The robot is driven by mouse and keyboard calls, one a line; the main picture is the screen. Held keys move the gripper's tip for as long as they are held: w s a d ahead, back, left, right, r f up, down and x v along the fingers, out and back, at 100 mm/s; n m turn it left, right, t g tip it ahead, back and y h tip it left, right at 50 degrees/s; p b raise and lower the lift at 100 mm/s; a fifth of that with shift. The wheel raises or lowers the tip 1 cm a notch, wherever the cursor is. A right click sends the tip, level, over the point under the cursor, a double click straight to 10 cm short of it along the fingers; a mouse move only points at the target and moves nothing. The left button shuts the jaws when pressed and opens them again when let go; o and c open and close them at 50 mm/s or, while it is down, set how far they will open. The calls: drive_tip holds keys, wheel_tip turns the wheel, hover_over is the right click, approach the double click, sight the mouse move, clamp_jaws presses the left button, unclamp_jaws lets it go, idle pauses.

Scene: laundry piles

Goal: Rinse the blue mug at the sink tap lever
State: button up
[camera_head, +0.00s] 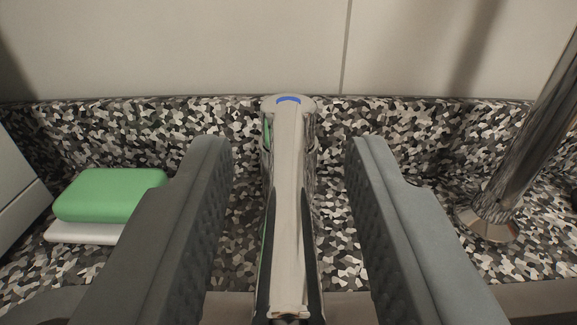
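A chrome tap lever (289,190) with a small blue mark at its far end runs lengthwise through the middle of the view. My gripper (288,160) is open, with one grey finger on each side of the lever. Clear gaps show between the fingers and the lever, and nothing is held. No blue mug is in view. The sink basin is not visible.
A speckled black-and-white counter (390,215) with a low raised back edge lies below. A green sponge (110,195) on a white base sits at the left. A chrome post (525,145) rises at the right. A pale wall (180,50) stands behind.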

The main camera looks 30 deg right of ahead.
clamp_jaws()
drive_tip(key=shift+w+a, duration=0.1)
drive_tip(key=shift+w+a+r+m+g+h, duration=0.1)
drive_tip(key=shift+w+a+m+g+h, duration=0.1)
drive_tip(key=shift+m+g+h, duration=0.25)
drive_tip(key=shift+w+a+m+g+h, duration=0.1)
drive_tip(key=shift+a+m+g+h, duration=0.15)
drive_tip(key=shift+m+h, duration=0.25)
drive_tip(key=shift+g+h, duration=0.3)
drive_tip(key=shift+h, duration=0.05)
unclamp_jaws()
drive_tip(key=v, duration=1.7)
drive_tip(key=shift+a, duration=0.2)
